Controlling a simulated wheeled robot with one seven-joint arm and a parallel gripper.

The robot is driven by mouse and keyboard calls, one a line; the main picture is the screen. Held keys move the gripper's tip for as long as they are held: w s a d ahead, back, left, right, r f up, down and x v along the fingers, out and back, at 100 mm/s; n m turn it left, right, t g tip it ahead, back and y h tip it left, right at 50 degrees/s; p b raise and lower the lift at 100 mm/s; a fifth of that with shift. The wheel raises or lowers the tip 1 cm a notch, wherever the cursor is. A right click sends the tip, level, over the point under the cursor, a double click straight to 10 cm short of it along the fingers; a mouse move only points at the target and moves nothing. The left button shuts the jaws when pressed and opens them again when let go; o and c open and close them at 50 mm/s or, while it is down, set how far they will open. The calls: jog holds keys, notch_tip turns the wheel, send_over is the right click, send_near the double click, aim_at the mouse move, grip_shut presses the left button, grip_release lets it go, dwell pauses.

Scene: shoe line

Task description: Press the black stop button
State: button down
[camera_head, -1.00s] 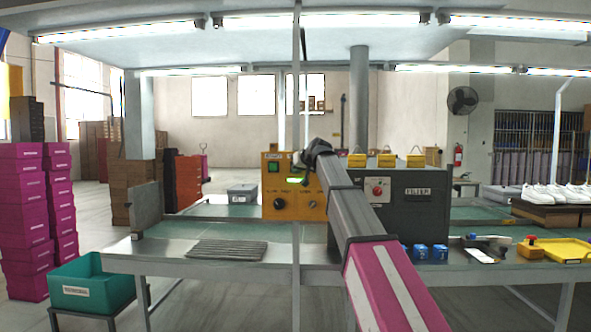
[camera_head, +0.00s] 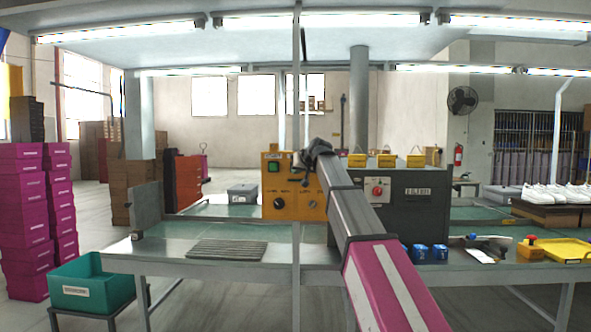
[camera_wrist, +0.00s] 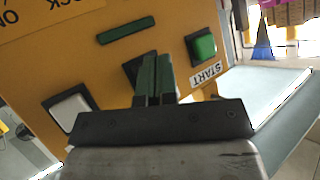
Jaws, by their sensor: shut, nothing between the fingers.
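The yellow control box (camera_head: 295,207) stands on the line table, and its face fills much of the wrist view (camera_wrist: 75,65). My gripper (camera_wrist: 153,68) is shut and empty, its fingertips against or just before the panel. A black square part (camera_wrist: 131,68) shows partly behind the fingers; it looks like the black stop button, mostly hidden, and contact cannot be told. The green start button (camera_wrist: 202,46), with its START label (camera_wrist: 206,75), is to the right. A dark green display bar (camera_wrist: 126,30) is above, and a white button (camera_wrist: 71,109) is to the left.
A grey machine (camera_head: 418,215) with a red knob stands right of the yellow box. A thin upright post (camera_head: 296,100) crosses before the box.

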jog(key=shift+s, duration=0.1)
jog(key=s, duration=0.4)
jog(key=shift+s+a, duration=0.1)
jog(key=shift+s, duration=0.3)
dwell(0.7)
jog(key=s+d+f+m+g+h, duration=0.1)
jog(key=s+d+f, duration=0.25)
jog(key=f, duration=0.85)
jog(key=s+d+f+m+g+h, duration=0.15)
jog(key=d+f, duration=0.25)
jog(key=f, duration=0.8)
jog(key=s+d+f+g+h, duration=0.2)
jog(key=s+d+f, duration=0.15)
jog(key=f, duration=0.85)
jog(key=s+d+f+m+g+h, duration=0.1)
jog(key=s+d+f+g, duration=0.1)
jog(key=s+d+f, duration=0.4)
jog(key=s+d+f+m+g+h, duration=0.1)
jog(key=s+d+f+g, duration=0.2)
jog(key=s+f, duration=1.4)
jog(key=d+f, duration=0.3)
jog(key=f, duration=0.1)
jog(key=shift+s+h, duration=0.15)
jog(key=shift+h, duration=0.2)
jog(key=shift+g, duration=0.25)
